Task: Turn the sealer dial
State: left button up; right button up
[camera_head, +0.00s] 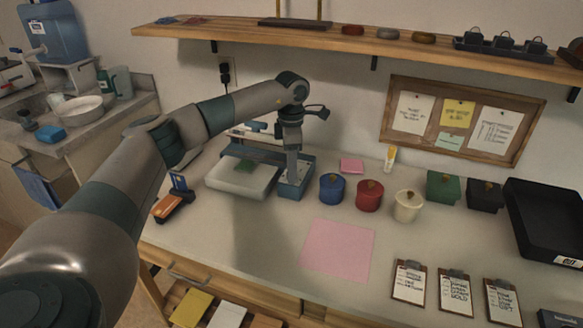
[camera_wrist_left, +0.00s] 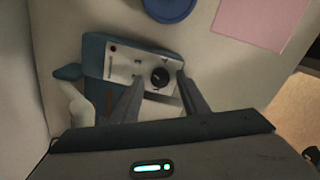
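The sealer (camera_head: 302,178) is a blue machine on the table in the head view, beside a pale tray-like part. Its grey-white panel (camera_wrist_left: 122,66) shows in the left wrist view. The black dial (camera_wrist_left: 160,77) sits on that panel; in the head view I cannot make it out. My left gripper (camera_head: 292,176) points down over the panel's end of the sealer. In the left wrist view my left gripper (camera_wrist_left: 160,80) is open, with one finger on each side of the dial. I cannot tell whether the fingers touch it. My right gripper is not in view.
Blue (camera_head: 331,187), red (camera_head: 369,196) and cream (camera_head: 407,206) lidded pots stand right of the sealer. A pink sheet (camera_head: 338,250) lies in front. An orange and black tool (camera_head: 173,207) lies at the left. A wooden shelf (camera_head: 350,42) runs above my arm.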

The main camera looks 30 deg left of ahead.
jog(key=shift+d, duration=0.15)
pick_arm(q)
jog(key=shift+r, duration=0.65)
notch_tip(320, 180, up, 16)
jog(key=b, duration=0.1)
jog(key=shift+b, duration=0.35)
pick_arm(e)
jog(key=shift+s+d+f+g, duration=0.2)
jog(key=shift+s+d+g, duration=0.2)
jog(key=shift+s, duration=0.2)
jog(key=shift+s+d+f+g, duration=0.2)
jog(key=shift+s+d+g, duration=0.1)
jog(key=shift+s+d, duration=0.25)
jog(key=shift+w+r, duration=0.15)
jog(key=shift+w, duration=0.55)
